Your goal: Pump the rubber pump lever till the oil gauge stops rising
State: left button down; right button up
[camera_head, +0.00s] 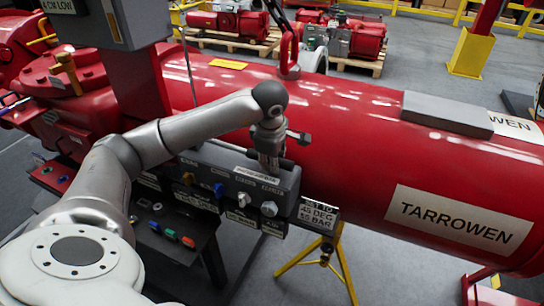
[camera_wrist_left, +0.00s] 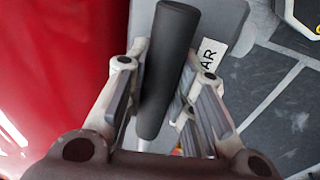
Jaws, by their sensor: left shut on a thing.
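The black rubber pump lever (camera_wrist_left: 168,65) runs lengthwise between the fingers of my left gripper (camera_wrist_left: 165,85) in the left wrist view. In the head view my left gripper (camera_head: 268,152) points down at the top of the grey control block (camera_head: 215,172) on the side of the red actuator. The lever is mostly hidden there behind the gripper. I cannot make out the oil gauge in either view. My right gripper is not in view.
The large red cylinder (camera_head: 350,125) lies behind the block, with a TARROWEN label (camera_head: 460,220). A small sign (camera_head: 318,214) hangs at the block's right end. A yellow stand (camera_head: 340,262) is below it. Colored fittings (camera_head: 188,242) lie on a dark shelf.

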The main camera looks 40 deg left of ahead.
pick_arm(q)
jog(key=c, duration=1.2)
grip_release()
jog(key=shift+r, duration=0.1)
jog(key=v, duration=1.1)
jog(key=shift+r, duration=0.35)
jog(key=shift+d, duration=0.15)
